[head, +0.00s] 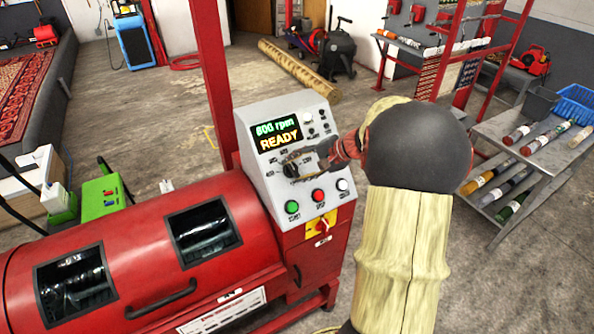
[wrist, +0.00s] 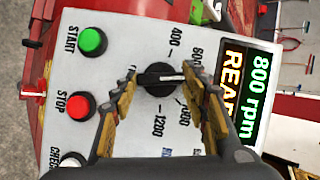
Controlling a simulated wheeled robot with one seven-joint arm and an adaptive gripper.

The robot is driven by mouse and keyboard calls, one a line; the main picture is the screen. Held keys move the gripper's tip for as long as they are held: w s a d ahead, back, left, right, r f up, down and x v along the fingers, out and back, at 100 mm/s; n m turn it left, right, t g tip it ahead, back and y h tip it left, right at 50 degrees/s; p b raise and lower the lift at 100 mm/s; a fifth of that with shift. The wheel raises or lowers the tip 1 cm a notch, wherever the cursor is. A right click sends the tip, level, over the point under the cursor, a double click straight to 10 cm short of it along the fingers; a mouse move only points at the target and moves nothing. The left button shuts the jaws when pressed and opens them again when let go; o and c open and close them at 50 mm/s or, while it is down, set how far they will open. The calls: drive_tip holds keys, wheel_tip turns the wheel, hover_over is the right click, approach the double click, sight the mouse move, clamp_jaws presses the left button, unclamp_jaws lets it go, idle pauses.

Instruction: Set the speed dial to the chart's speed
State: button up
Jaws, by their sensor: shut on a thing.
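The speed dial is a black knob (wrist: 158,82) with a white pointer line, on the grey sloping control panel (wrist: 75,70). In the wrist view its pointer points right, toward the display, between the printed 600 and 1000 marks. The display (wrist: 245,95) reads 800 rpm and READY; it also shows in the head view (head: 276,135). My gripper (wrist: 163,76) is shut on the dial, one finger on each side of it. In the head view my gripper (head: 318,158) reaches the panel from the right and partly hides the dial scale. I see no readable speed chart.
Green start (head: 292,207), red stop (head: 318,195) and white check (head: 342,184) buttons sit just below the dial. The red drum machine (head: 130,250) extends left. A grey shelf with rolls (head: 560,130) stands right. Floor between is clear.

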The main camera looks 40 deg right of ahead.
drive_tip(key=shift+f+m+t+b, duration=0.1)
drive_tip(key=shift+m+t+b, duration=0.35)
drive_tip(key=shift+m, duration=0.55)
drive_tip(key=o, duration=1.2)
drive_tip(key=shift+c, duration=0.2)
drive_tip(key=v, duration=1.2)
drive_tip(key=shift+s, duration=0.15)
drive_tip(key=shift+f, duration=0.15)
